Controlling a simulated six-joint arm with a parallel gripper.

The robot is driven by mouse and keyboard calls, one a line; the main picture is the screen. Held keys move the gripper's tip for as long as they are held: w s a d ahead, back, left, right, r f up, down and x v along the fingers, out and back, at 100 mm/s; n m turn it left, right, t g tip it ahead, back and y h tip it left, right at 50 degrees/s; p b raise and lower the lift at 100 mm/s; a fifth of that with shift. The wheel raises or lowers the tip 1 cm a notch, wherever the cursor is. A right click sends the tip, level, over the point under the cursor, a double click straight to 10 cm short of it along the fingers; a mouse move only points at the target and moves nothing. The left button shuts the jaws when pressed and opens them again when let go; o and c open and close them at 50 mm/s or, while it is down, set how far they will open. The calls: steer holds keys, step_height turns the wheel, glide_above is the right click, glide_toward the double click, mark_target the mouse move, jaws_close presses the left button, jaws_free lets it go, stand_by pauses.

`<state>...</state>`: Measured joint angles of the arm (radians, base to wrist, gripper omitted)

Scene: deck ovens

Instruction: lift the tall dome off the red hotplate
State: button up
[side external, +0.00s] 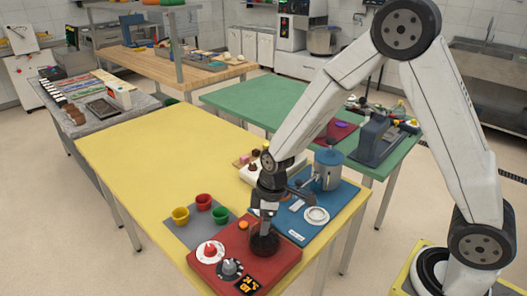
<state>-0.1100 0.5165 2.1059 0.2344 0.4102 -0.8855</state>
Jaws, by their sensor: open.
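The red hotplate (279,268) is a flat red slab with a dark display at the near edge of the yellow table. On it stand a white disc with a small red peaked piece (210,249) and a dark disc with a grey peaked piece (229,267). A dark rounded object (264,246) is at its far right side, directly under my gripper (264,226). Which of these is the tall dome I cannot tell for certain. My gripper points down, open, close above or around the dark object; the fingers are dark and small, so contact is unclear.
A grey mat (196,233) with yellow, red and green cups lies left of the hotplate. A blue mat (291,226) holds a white round dish and a blue-grey pot (327,168) to the right. A small orange piece (243,225) sits beside my gripper. The yellow table's left half is clear.

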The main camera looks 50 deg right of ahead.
jaws_close()
steer(key=shift+r, duration=0.7)
steer(key=s+d+r, duration=0.1)
steer(key=s+r, duration=1)
steer(key=s, duration=0.3)
steer(key=shift+d+r, duration=0.3)
steer(key=shift+d, duration=0.05)
stand_by(0.4)
